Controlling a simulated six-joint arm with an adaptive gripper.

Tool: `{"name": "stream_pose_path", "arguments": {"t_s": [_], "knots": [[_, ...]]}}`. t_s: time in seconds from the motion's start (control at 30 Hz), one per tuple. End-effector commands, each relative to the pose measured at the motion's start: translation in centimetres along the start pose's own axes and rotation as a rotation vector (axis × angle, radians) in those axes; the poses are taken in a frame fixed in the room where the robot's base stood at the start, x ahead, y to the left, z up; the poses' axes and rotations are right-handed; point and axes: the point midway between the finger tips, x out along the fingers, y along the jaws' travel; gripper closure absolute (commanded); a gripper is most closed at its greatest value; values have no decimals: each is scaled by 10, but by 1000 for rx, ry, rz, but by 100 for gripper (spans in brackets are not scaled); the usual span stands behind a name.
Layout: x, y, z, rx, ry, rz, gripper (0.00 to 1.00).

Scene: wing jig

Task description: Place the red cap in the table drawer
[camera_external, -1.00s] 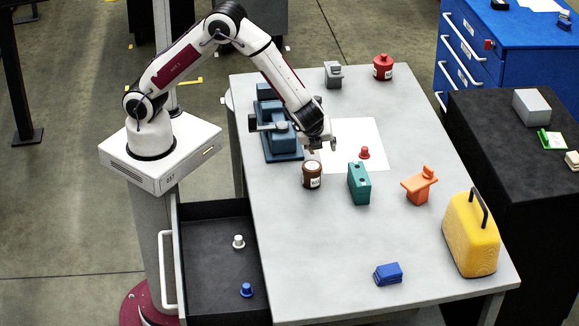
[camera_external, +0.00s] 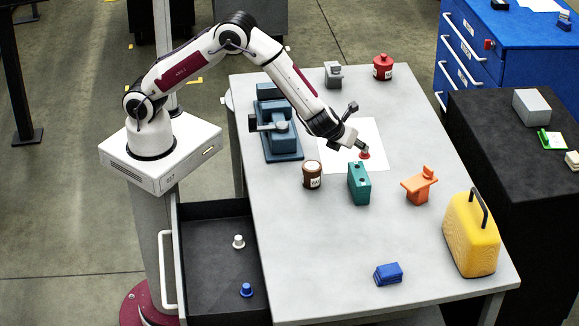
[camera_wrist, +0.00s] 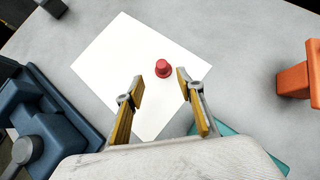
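The red cap (camera_external: 365,155) stands on the white sheet on the table. In the wrist view the red cap (camera_wrist: 163,68) shows just beyond my fingertips, a little right of midway between them. My gripper (camera_external: 361,147) is right at the cap in the external view and partly hides it. The wrist view shows my gripper (camera_wrist: 160,88) open, with a gap between the fingers and nothing held. The table drawer (camera_external: 215,262) is pulled open at the table's left side. It holds a white cap (camera_external: 238,242) and a blue cap (camera_external: 247,289).
Near the sheet (camera_external: 335,160) stand a brown jar (camera_external: 312,175), a teal block (camera_external: 359,184) and a blue vise (camera_external: 276,140). An orange part (camera_external: 419,186), a yellow case (camera_external: 471,235) and a blue block (camera_external: 388,274) are farther right. The table's front left is clear.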

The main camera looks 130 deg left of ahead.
Motion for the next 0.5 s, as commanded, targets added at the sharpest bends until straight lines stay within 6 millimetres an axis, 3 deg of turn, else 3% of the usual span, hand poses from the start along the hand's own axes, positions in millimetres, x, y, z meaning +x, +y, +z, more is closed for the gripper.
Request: {"name": "stream_pose_path", "arguments": {"t_s": [0.17, 0.5], "knots": [[2, 0, 0, -1, 0, 1, 62], [24, 0, 0, -2, 0, 2, 62]]}}
